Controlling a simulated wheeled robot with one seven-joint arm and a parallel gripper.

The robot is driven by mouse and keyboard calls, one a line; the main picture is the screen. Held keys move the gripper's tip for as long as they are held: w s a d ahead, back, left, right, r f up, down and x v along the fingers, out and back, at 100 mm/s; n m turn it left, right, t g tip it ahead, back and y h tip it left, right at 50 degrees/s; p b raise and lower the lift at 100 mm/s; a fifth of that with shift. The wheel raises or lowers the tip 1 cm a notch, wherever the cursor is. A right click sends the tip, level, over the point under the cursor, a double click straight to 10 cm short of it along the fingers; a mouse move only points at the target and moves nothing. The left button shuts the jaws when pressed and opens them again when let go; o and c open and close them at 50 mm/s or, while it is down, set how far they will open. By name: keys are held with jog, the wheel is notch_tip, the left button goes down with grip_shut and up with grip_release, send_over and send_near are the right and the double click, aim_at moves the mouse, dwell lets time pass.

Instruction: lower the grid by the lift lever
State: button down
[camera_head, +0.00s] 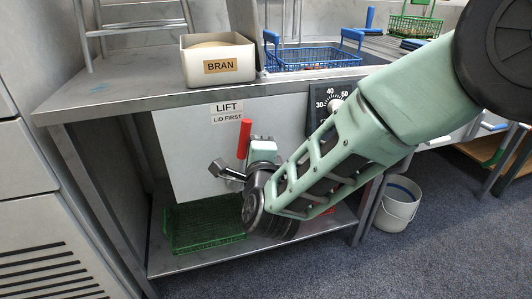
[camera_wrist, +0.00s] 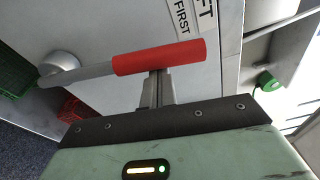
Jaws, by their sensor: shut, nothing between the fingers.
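The lift lever has a red grip (camera_head: 244,138) and stands nearly upright on the pale front panel under the counter. Its lower part is hidden behind my wrist in the head view. In the wrist view its red grip (camera_wrist: 160,56) and grey shaft lie across the picture, with a round pivot at the left. My gripper (camera_head: 222,170) is shut and empty, just beside the lever. In the wrist view my fingertips (camera_wrist: 158,78) meet the edge of the red grip; I cannot tell whether they touch. A blue wire grid (camera_head: 312,58) sits in the counter at the back.
A LIFT / LID FIRST label (camera_head: 228,112) is above the lever, with a dial (camera_head: 335,103) to the right. A BRAN box (camera_head: 218,62) stands on the counter. A green crate (camera_head: 200,228) is on the lower shelf; a white bucket (camera_head: 398,204) stands on the floor.

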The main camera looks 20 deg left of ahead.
jog(key=shift+s+a+f+n+t+y+b, duration=0.1)
jog(key=shift+s+a+f+n+y+b, duration=0.25)
jog(key=shift+s+a+n, duration=1.2)
jog(key=shift+s+a+f+n+t+y+b, duration=0.1)
jog(key=shift+s+a+f+n+b, duration=0.3)
jog(key=shift+s+a+n, duration=1.15)
jog(key=shift+s+a+f+n+t+y+b, duration=0.1)
jog(key=shift+s+a+f+n+y+b, duration=0.25)
jog(key=shift+s+a+n, duration=1.2)
jog(key=shift+w+a+f+n, duration=0.2)
jog(key=shift+w+a+n, duration=0.35)
jog(key=shift+a, duration=0.1)
